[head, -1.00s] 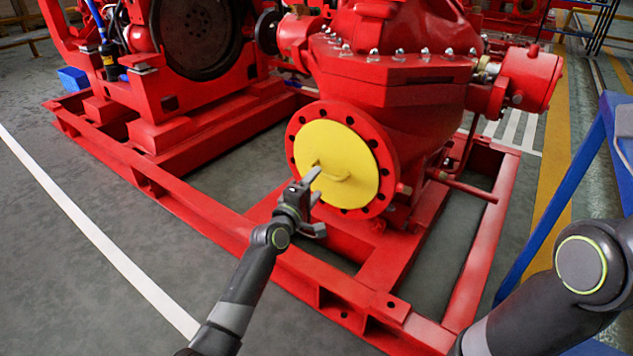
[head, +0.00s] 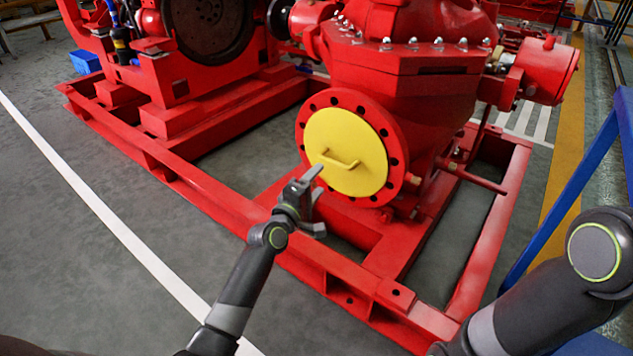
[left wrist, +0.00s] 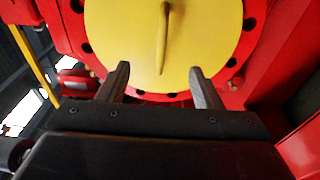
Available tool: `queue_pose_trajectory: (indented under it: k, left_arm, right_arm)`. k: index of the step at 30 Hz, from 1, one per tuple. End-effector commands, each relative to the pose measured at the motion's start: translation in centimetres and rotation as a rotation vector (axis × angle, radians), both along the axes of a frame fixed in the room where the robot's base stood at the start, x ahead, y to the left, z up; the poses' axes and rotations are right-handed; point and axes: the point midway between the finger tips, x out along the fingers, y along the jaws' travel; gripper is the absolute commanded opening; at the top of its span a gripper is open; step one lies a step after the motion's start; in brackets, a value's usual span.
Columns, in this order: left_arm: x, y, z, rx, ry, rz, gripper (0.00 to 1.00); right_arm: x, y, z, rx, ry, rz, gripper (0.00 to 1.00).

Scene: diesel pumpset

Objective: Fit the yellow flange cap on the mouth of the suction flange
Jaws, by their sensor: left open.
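The yellow flange cap (head: 338,140) is a round disc with a bar handle (head: 340,162). It sits over the mouth of the red suction flange (head: 396,150), inside the ring of bolt holes, and looks flat against it. In the left wrist view the cap (left wrist: 205,40) fills the upper middle, with its handle running up the picture. My left gripper (head: 318,196) is open and empty, in front of and below the cap, apart from the handle. Its two fingers (left wrist: 158,85) point at the cap's lower part. My right gripper is out of view; only its arm shows.
The red pump (head: 405,90) stands on a red base frame (head: 285,262) that runs below my left arm. A blue frame (head: 580,185) stands at the right, near my right arm. The grey floor (head: 110,270) at the left is clear.

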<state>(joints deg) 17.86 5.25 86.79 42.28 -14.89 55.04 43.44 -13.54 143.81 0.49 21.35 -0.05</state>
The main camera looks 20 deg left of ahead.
Motion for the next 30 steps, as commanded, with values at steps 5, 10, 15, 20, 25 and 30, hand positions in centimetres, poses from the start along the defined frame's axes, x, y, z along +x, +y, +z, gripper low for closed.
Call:
queue_pose_trajectory:
  k: [5, 10, 15, 20, 25, 30]
  left_arm:
    - [-0.1, 0.0, 0.0, 0.0, 0.0, 0.0, 0.59]
    - [-1.1, 0.4, 0.1, 0.0, 0.0, 0.001, 0.59]
    - [-2.4, 0.9, 0.0, 0.001, 0.001, 0.001, 0.59]
    - [-3.6, 1.3, 0.0, 0.001, 0.001, 0.001, 0.59]
    - [-4.9, 1.8, 0.0, 0.0, 0.001, 0.0, 0.59]
    - [-5.6, 2.0, 0.0, 0.001, 0.001, 0.0, 0.59]
  right_arm:
    - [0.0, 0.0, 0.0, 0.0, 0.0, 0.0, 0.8]
    - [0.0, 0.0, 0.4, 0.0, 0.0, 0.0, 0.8]
    - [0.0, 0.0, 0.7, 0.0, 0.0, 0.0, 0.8]
    - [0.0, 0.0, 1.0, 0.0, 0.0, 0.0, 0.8]
    - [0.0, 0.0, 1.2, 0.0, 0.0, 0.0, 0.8]
    - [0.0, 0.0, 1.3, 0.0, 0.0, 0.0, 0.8]
